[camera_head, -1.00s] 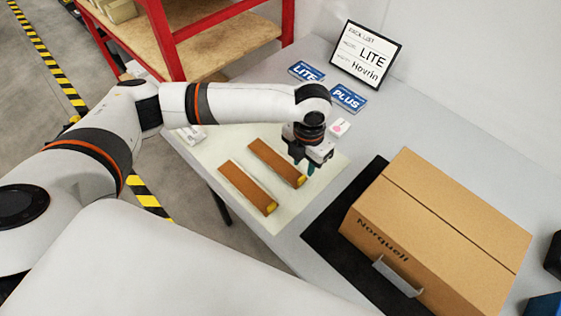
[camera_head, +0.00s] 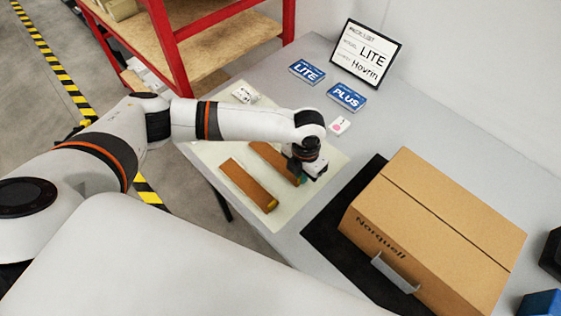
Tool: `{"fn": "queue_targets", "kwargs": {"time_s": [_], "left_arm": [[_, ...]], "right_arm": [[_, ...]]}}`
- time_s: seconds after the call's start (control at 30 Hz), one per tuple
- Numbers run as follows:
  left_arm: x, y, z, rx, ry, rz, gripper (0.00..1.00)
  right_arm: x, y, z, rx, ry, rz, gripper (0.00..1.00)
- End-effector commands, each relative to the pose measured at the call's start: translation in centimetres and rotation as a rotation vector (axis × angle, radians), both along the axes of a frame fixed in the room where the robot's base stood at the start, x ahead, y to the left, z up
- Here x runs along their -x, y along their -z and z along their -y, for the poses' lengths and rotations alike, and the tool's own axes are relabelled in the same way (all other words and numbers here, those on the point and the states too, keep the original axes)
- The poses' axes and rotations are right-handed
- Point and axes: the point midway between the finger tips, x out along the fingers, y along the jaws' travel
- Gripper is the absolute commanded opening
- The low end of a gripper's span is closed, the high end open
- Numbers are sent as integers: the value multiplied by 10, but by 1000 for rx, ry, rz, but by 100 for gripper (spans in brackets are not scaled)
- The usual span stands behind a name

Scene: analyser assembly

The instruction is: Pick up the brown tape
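Two long brown strips lie side by side on a pale mat (camera_head: 298,210). They are the only brown tape-like things I can make out. The near strip (camera_head: 246,184) is in full view with a yellow end. The far strip (camera_head: 270,159) has its right end hidden behind my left gripper (camera_head: 302,179). This gripper points down at that end, with a greenish fingertip low beside it. I cannot tell whether its fingers are open or closed on the strip. My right gripper is not in view.
A cardboard box (camera_head: 458,210) with a grey handle stands on a black mat (camera_head: 321,232) to the right. Blue LITE (camera_head: 307,72) and PLUS (camera_head: 346,97) cards, a small white card (camera_head: 340,126) and a framed sign (camera_head: 366,55) are behind. A red shelf (camera_head: 221,18) stands at back left.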

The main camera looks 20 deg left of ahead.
Motion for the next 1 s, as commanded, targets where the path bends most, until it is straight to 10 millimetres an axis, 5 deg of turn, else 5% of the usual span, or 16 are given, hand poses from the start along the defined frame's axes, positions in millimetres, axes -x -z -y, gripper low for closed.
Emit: {"fn": "queue_targets", "kwargs": {"time_s": [0.53,1.0], "left_arm": [[-1,-8,0,2,-1,2,0],[-1,-91,0,2,-14,2,0]], "right_arm": [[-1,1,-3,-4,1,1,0],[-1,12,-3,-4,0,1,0]]}}
